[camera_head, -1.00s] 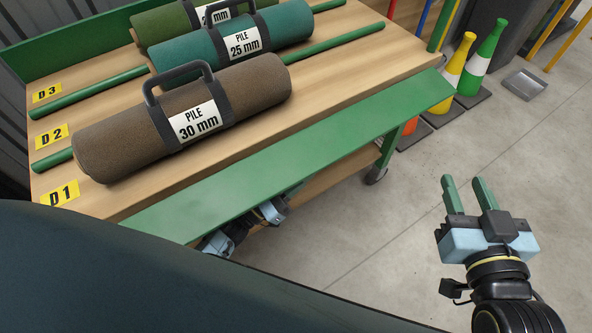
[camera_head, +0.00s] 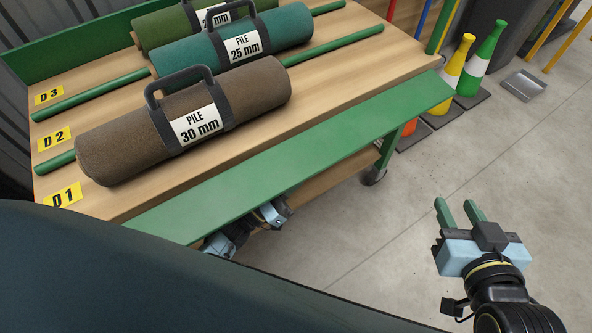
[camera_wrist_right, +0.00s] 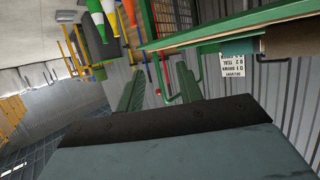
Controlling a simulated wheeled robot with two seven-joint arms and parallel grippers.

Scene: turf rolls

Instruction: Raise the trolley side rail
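The green trolley side rail (camera_head: 300,162) is a long flat panel along the near edge of the trolley's wooden top. It slopes outward and down from that edge, below the top's level. In the right wrist view a green panel edge (camera_wrist_right: 235,27) crosses the upper right. My left gripper (camera_head: 272,212) is below the rail, with only blue-grey and dark parts showing; the rail hides its fingers, so contact is unclear. My right gripper (camera_head: 458,211) is open and empty over the floor, to the right of the rail and apart from it. Its green fingers also show in the wrist view (camera_wrist_right: 160,82).
Brown (camera_head: 245,95), teal (camera_head: 185,53) and olive (camera_head: 165,25) turf rolls lie on the top between green bars. A caster (camera_head: 374,176) stands under the trolley. Coloured bottle-shaped objects (camera_head: 484,58) and a grey tray (camera_head: 524,85) are behind right. Floor at right is clear.

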